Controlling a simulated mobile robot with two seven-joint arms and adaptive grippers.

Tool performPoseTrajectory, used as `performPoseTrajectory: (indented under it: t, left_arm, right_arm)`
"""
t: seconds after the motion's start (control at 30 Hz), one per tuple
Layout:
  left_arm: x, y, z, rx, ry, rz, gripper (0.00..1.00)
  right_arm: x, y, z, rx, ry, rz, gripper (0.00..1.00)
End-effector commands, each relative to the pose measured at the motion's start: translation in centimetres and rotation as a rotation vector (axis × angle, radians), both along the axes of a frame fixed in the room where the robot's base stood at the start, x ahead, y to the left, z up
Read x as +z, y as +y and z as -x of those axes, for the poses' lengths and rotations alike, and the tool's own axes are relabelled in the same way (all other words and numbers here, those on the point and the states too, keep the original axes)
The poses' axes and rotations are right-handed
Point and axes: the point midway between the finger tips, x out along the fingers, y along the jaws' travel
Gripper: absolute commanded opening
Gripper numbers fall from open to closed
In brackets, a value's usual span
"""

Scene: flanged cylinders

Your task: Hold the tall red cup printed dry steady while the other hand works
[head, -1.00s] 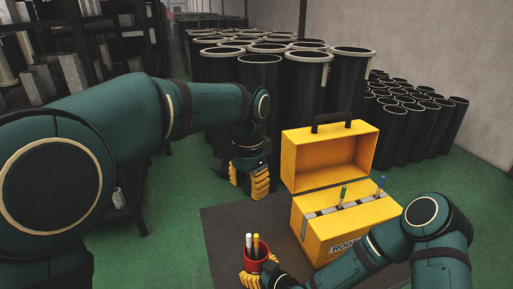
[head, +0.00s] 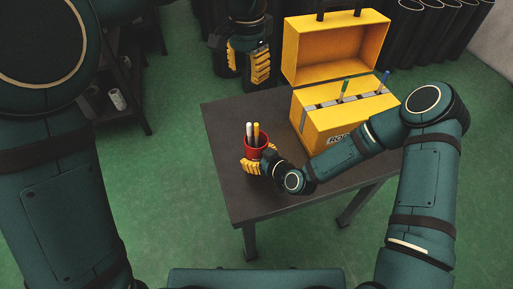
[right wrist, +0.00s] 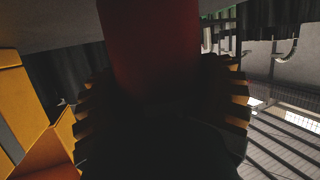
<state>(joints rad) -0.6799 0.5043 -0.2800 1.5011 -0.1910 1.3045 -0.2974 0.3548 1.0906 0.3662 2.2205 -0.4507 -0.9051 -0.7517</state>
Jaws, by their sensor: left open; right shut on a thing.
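A red cup (head: 262,151) stands upright near the table's left side, with a white rod (head: 249,131) and a yellow rod (head: 257,134) sticking out of its top. No print on it is readable. My right gripper (head: 252,167) is shut around the cup's lower part. In the right wrist view the dark red cup wall (right wrist: 150,50) sits between the yellow-padded fingers of this gripper (right wrist: 160,110). My left gripper (head: 248,66) is open and empty, fingers pointing down, beyond the table's back edge and left of the yellow box.
A yellow box (head: 322,126) with its lid (head: 318,50) raised stands on the dark table (head: 252,200); a green rod (head: 344,89) and a blue rod (head: 384,80) stick up from it. Black cylinders (head: 430,35) stand behind. The table's front left is clear.

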Motion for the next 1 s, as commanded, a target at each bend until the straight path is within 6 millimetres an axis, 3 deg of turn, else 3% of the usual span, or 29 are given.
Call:
performPoseTrajectory:
  t: [0.4,0.43,0.5,0.83,1.0]
  left_arm:
    - [0.0,0.0,0.0,0.0,0.0,0.0,0.39]
    - [0.0,0.0,0.0,0.0,0.0,0.0,0.39]
    - [0.0,0.0,0.0,0.0,0.0,0.0,0.39]
    - [0.0,0.0,0.0,0.0,0.0,0.0,0.39]
    - [0.0,0.0,0.0,0.0,0.0,0.0,0.39]
  right_arm:
    - [0.0,0.0,0.0,0.0,0.0,0.0,0.27]
    - [0.0,0.0,0.0,0.0,0.0,0.0,0.77]
    - [0.0,0.0,0.0,0.0,0.0,0.0,1.0]
    - [0.1,-0.1,0.1,0.0,0.0,0.0,1.0]
    - [0.8,-1.3,1.4,-0.001,0.0,0.002,1.0]
